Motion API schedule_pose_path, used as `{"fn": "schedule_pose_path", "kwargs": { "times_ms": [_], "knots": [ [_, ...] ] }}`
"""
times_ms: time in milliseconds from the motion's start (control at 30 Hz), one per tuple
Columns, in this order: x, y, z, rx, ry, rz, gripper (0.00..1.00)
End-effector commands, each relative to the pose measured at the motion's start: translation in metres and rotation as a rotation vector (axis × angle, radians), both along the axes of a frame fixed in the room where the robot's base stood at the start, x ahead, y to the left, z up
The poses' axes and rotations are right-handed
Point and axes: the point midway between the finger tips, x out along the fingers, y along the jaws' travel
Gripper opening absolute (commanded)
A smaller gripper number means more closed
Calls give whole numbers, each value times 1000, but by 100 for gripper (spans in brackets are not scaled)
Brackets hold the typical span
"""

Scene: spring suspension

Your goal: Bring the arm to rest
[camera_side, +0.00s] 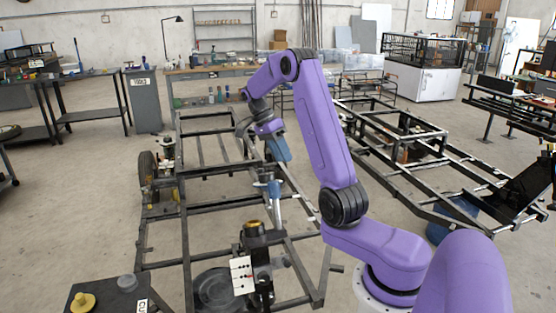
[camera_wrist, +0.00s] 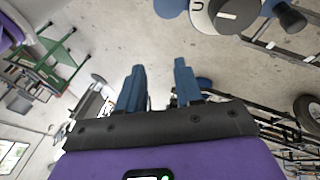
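My purple arm reaches up and over a dark metal chassis frame (camera_side: 187,240) on the floor. My gripper (camera_side: 282,158) has blue fingers and hangs above the frame, tilted, in the side view. In the wrist view my gripper (camera_wrist: 159,70) shows its two blue fingers apart, with only floor visible between them. It is open and holds nothing that I can see. A light-blue and grey upright part (camera_side: 274,190), perhaps a spring or damper, stands on the frame below my gripper. Whether they are clear of each other in depth is hard to tell.
A second frame (camera_side: 420,160) lies at right. Open floor (camera_side: 95,200) is at left.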

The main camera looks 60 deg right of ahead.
Motion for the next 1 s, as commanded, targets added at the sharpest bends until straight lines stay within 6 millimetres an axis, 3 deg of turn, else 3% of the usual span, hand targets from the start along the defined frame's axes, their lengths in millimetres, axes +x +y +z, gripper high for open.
{"fn": "schedule_pose_path", "kwargs": {
  "times_ms": [167, 267, 633, 1000],
  "knots": [
    [2, 3, 1, 4, -2, 17, 35],
    [8, 14, 2, 21, -12, 87, 35],
    [32, 109, 13, 169, -64, 671, 35],
    [8, 204, 19, 321, -79, 1293, 35]
  ]
}}
